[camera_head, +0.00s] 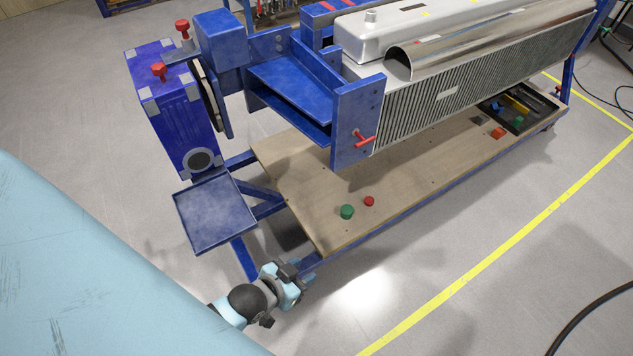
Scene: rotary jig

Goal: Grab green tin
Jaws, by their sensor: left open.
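A small green tin (346,212) stands on the wooden board (300,180) of the jig's base, near its front left part. A small red tin (369,201) stands just to its right, apart from it. My left gripper (296,279) is open, low at the bottom middle, in front of the board's near left corner. It is apart from the green tin, to its lower left, and holds nothing that I can see. My right gripper is not in view.
The blue jig frame (357,125) with a ribbed grey unit hangs over the board. A blue tray (214,213) sits at the left. A dark tray (519,122) with several coloured pieces lies at the board's far right. Floor in front is clear.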

